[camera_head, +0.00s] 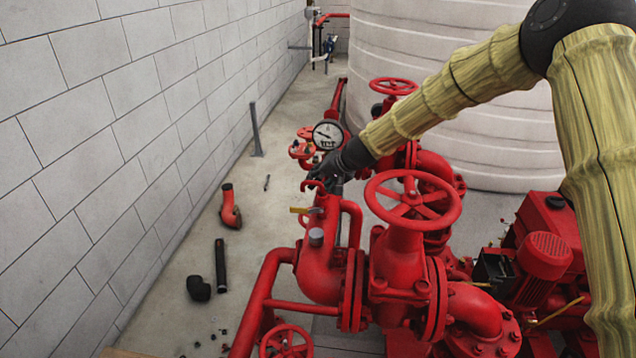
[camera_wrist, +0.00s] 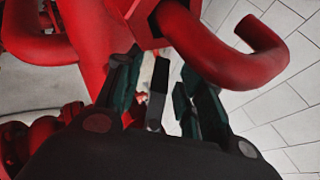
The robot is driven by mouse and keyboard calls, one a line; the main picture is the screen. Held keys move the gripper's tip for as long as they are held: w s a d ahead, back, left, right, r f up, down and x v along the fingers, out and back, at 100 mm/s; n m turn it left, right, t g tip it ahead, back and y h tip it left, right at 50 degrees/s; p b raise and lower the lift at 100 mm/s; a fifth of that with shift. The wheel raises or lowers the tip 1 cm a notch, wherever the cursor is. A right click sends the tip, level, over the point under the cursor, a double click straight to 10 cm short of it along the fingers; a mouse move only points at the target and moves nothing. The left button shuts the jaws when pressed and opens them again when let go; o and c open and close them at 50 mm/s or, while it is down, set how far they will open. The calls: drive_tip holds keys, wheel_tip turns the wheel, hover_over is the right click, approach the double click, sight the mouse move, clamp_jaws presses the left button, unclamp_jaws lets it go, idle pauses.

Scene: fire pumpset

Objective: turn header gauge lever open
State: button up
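A round white-faced gauge (camera_head: 327,134) stands behind my gripper in the head view. My gripper (camera_head: 325,178) is at the top of the red header pipe, close to a small red hooked pipe (camera_head: 313,186). In the wrist view my gripper (camera_wrist: 155,95) is open, with one finger on each side of a dark grey bar (camera_wrist: 157,88), which looks like a lever. Gaps show on both sides of the bar. The hooked pipe also shows large at upper right there (camera_wrist: 240,65). A yellow lever (camera_head: 301,210) sits on the header below my gripper.
A large red handwheel (camera_head: 412,200) stands right of the header, below my arm. Red pipes and a motor (camera_head: 545,256) fill the lower right. A white tank (camera_head: 470,100) is behind. Loose pipe pieces (camera_head: 221,265) lie on the floor near the block wall (camera_head: 100,130).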

drive_tip(key=v, duration=1.1)
drive_tip(key=shift+s+d+r, duration=0.2)
drive_tip(key=shift+s+r, duration=0.05)
